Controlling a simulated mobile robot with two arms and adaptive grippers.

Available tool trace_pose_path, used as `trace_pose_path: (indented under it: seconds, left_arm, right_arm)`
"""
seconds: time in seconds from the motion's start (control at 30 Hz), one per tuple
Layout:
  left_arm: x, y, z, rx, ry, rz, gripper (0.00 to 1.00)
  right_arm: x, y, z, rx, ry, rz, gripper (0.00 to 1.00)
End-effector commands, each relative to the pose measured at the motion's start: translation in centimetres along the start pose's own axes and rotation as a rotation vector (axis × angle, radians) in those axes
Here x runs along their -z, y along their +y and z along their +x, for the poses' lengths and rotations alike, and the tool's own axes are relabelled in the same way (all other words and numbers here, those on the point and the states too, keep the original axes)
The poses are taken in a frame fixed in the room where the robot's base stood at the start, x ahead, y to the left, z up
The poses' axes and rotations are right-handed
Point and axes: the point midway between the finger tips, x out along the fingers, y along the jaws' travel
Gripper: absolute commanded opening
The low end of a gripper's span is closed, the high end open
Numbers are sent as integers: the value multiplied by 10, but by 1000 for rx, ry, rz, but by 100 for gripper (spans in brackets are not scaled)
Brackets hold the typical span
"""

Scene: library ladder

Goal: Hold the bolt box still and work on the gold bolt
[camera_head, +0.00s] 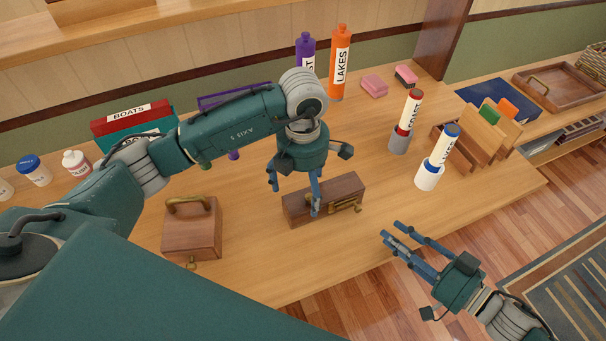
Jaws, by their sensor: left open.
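The bolt box (325,190) is a dark brown wooden block on the table, set at a slant. The gold bolt (344,206) lies along the right part of its front face. My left gripper (294,198) points down at the box's left half, open. One fingertip shows in front of the box's front face and the other by its back left; I cannot tell whether they touch it. My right gripper (391,230) is open and empty, to the right of the box near the table's front edge, apart from the bolt.
A brown box with a brass handle (192,229) stands to the left. Purple (305,52) and orange (340,62) bottles stand behind. Marker holders (399,142) and a wooden card rack (482,137) are at the right. The table between the bolt box and the front edge is clear.

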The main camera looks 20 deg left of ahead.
Motion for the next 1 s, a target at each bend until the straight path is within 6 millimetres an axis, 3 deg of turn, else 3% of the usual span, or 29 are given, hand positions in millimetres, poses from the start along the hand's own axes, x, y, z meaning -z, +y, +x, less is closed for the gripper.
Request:
trace_pose_path:
  seconds: [0.1, 0.3, 0.67, 0.93, 0.97, 1.0]
  left_arm:
    - [1, -1, 20, 3, 2, 0, 89]
    - [0, 0, 39, 1, 0, 2, 89]
    - [0, 0, 44, 0, -1, 2, 89]
    - [0, 0, 44, 0, -1, 2, 35]
    - [0, 0, 44, 1, -1, 2, 30]
    - [0, 0, 44, 1, -1, 2, 30]
  right_arm:
    - [0, 0, 0, 0, 0, 0, 31]
    - [0, 0, 0, 0, 0, 0, 31]
    - [0, 0, 0, 0, 0, 0, 31]
    - [0, 0, 0, 0, 0, 0, 31]
    - [0, 0, 0, 0, 0, 0, 31]
    - [0, 0, 0, 0, 0, 0, 23]
